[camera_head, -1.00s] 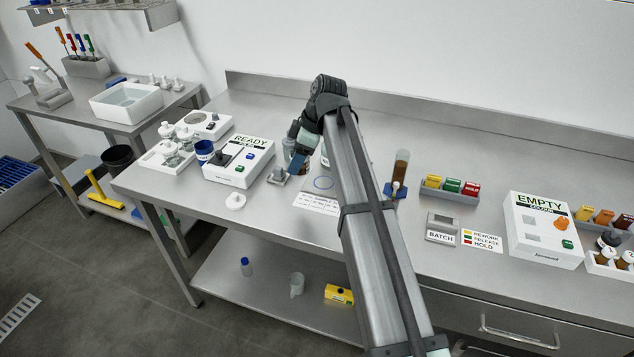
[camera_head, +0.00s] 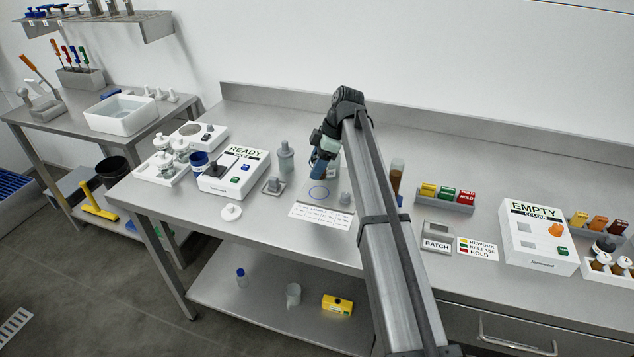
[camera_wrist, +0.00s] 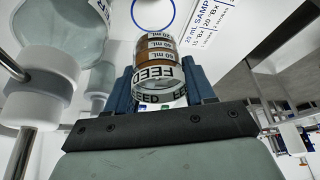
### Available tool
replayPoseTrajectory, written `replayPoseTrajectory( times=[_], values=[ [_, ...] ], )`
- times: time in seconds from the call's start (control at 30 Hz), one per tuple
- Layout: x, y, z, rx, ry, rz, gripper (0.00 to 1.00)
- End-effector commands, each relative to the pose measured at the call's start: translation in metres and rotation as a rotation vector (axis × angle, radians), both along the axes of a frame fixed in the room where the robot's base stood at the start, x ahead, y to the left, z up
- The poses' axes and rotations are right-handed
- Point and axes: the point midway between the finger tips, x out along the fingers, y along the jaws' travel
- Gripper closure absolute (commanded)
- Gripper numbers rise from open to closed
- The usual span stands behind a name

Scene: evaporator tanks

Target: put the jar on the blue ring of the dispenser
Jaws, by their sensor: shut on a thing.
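The jar (camera_wrist: 152,78) has a FEED label, volume marks and brown contents. In the wrist view it sits between the blue fingers of my gripper (camera_wrist: 166,84), which is shut on it. In the head view my gripper (camera_head: 320,169) is just behind the blue ring, with the jar mostly hidden by the fingers.
A grey bottle-like vessel (camera_head: 286,158) stands left of my gripper. A grey knob (camera_head: 345,198) is right of the ring, and a printed card (camera_head: 320,216) lies in front. The READY box (camera_head: 234,174) is farther left. A brown tube (camera_head: 397,174) stands right, partly behind my arm.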

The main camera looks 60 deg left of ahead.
Motion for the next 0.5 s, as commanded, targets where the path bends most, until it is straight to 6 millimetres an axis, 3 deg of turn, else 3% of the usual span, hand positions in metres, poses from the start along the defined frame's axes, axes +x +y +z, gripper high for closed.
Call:
replayPoseTrajectory(
  times=[0.5],
  values=[
    [0.0,0.0,-0.054,-0.001,0.0,-0.002,0.84]
  ],
)
